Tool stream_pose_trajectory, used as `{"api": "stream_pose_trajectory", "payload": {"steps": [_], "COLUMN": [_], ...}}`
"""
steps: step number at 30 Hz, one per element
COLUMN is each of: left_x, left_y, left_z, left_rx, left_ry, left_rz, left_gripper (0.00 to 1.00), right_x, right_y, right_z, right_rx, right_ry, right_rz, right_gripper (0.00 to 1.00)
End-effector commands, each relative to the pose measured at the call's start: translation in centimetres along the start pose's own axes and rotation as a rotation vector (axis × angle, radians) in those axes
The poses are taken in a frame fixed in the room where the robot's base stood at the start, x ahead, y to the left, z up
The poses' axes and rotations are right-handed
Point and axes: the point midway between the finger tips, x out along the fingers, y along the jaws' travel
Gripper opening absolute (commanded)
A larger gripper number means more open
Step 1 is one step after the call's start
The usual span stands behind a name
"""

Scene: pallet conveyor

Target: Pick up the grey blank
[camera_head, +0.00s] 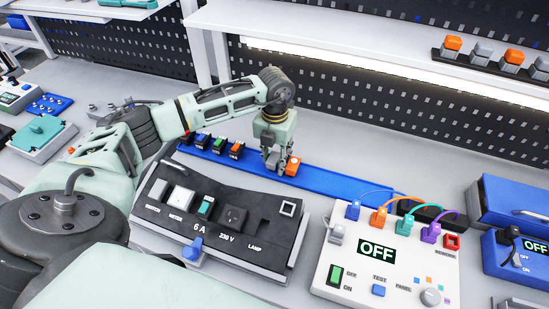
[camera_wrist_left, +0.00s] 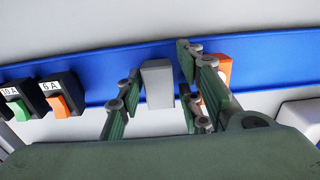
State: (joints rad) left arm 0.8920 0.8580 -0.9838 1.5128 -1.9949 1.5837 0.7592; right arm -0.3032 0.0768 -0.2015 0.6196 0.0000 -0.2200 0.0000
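The grey blank (camera_wrist_left: 158,84) is a small light grey block at the blue rail (camera_wrist_left: 100,64), seen in the left wrist view. My left gripper (camera_head: 274,158) points down over the blue rail in the head view. In the wrist view its green fingers stand open on either side of the blank, with a narrow gap on each side. In the head view the fingers mostly hide the blank. An orange block (camera_head: 292,166) is close to the right of the gripper. My right gripper is not in view.
Several dark modules with coloured switches (camera_head: 219,145) sit left on the rail. A black panel marked 6 A (camera_head: 212,222) is in front. A white test box reading OFF (camera_head: 385,270) stands to the right. A shelf (camera_head: 380,60) with more blocks is behind.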

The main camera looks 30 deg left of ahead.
Motion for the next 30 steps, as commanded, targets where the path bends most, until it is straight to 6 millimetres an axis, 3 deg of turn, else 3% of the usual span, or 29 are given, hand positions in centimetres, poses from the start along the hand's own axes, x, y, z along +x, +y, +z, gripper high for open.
{"api": "stream_pose_trajectory", "payload": {"steps": [6,17,30], "left_x": [0.07,0.03,-0.78], "left_y": [0.01,0.00,-0.04], "left_z": [0.03,0.04,0.14], "left_rx": [0.000,0.000,0.000], "left_ry": [-0.001,-0.001,-0.004], "left_rz": [0.000,-0.001,-0.002], "left_gripper": [0.32,0.00,0.00], "right_x": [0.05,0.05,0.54], "right_y": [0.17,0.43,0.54], "right_z": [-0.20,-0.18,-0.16], "right_rx": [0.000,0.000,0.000], "right_ry": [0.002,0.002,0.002], "right_rz": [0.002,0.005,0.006], "right_gripper": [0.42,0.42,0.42]}}
